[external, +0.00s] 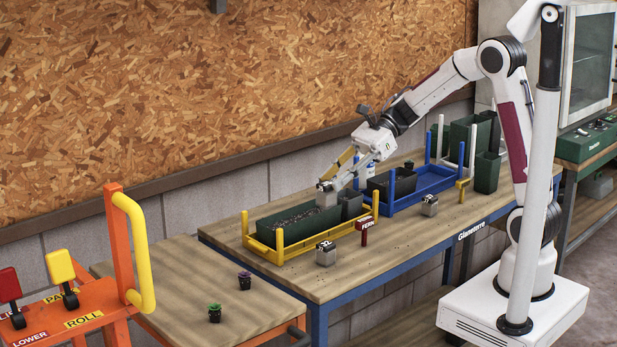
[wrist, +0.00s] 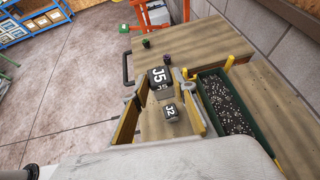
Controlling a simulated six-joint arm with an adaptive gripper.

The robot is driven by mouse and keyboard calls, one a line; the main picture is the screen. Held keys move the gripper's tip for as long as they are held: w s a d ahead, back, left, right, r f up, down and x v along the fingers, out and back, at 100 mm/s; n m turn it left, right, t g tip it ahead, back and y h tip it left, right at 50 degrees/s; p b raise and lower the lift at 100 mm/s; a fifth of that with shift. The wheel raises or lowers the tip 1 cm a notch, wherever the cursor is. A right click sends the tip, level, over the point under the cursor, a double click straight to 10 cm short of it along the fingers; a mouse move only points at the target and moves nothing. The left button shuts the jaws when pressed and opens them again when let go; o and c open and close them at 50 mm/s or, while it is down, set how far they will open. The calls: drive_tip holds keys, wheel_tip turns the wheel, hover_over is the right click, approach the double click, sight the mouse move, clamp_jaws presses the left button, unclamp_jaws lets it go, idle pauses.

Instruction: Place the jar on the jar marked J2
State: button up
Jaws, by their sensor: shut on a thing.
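My gripper (external: 329,184) is shut on a grey jar (external: 326,197), held above the workbench and overlapping the right end of the green soil planter in the external view. In the wrist view the held jar, with a black label reading J5 (wrist: 160,78), sits between the fingertips (wrist: 158,90). The jar marked J2 (external: 325,254) stands upright on the wooden bench in front of the yellow tray. It also shows in the wrist view (wrist: 171,112), apart from the held jar. Another grey jar (external: 429,205) stands farther right; its label is too small to read.
The yellow tray (external: 290,246) has upright corner posts and holds the soil-filled planter (external: 290,224). A red FERN marker (external: 365,236) stands at its front. A blue tray (external: 420,192) lies to the right. Two small plant pots (external: 215,313) (external: 245,280) stand on the lower left table.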

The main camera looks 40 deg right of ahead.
sight(335, 201)
idle(0.3)
drive_tip(key=shift+f, duration=3.15)
drive_tip(key=shift+f, duration=1.85)
drive_tip(key=shift+f, duration=0.15)
drive_tip(key=o, duration=1.1)
